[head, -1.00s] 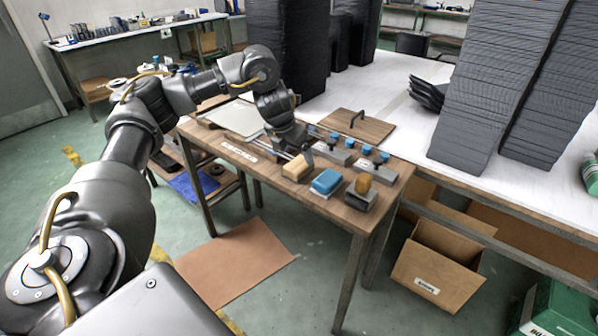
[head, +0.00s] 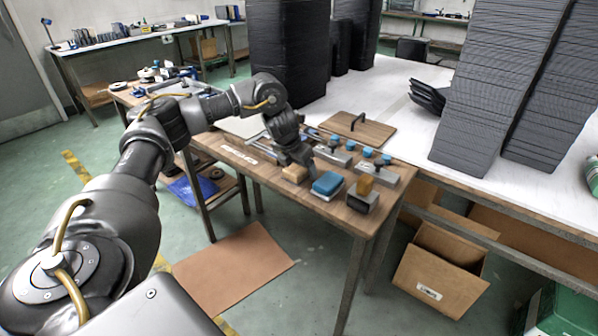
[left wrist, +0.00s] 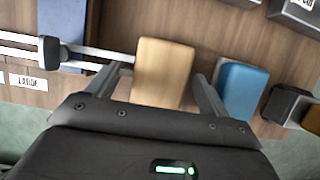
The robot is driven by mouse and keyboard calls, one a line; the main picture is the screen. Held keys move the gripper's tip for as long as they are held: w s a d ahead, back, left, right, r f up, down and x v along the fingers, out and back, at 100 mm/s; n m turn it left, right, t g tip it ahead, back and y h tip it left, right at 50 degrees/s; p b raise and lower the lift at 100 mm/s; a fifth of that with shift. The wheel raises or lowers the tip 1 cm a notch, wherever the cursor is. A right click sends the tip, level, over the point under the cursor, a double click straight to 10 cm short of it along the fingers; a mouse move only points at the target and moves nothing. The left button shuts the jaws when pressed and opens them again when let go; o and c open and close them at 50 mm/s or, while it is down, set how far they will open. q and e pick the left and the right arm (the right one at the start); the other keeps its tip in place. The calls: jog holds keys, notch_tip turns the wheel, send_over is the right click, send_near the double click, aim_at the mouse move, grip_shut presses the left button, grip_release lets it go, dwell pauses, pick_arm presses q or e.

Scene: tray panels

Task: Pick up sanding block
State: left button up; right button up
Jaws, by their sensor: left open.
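A tan wooden-looking block (head: 294,173) lies on the wooden table; it appears to be the sanding block. In the left wrist view the tan block (left wrist: 163,68) sits between the two fingers of my left gripper (left wrist: 158,76), with a gap on each side. My left gripper (head: 306,160) is open, low over the table beside the block, and hides part of it in the head view. A blue block (head: 327,184) lies just to the right, close to the right finger in the left wrist view. My right gripper is not in view.
A grey block with a tan top (head: 363,195) stands right of the blue block. Grey pieces with blue knobs (head: 367,152) lie behind. A brown board with a black handle (head: 358,128) lies farther back. Tall black stacks (head: 287,50) stand behind the arm.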

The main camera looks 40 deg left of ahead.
pick_arm(q)
jog(key=shift+f, duration=0.2)
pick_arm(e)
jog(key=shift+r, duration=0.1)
pick_arm(q)
jog(key=c, duration=1.1)
jog(key=shift+r, duration=0.1)
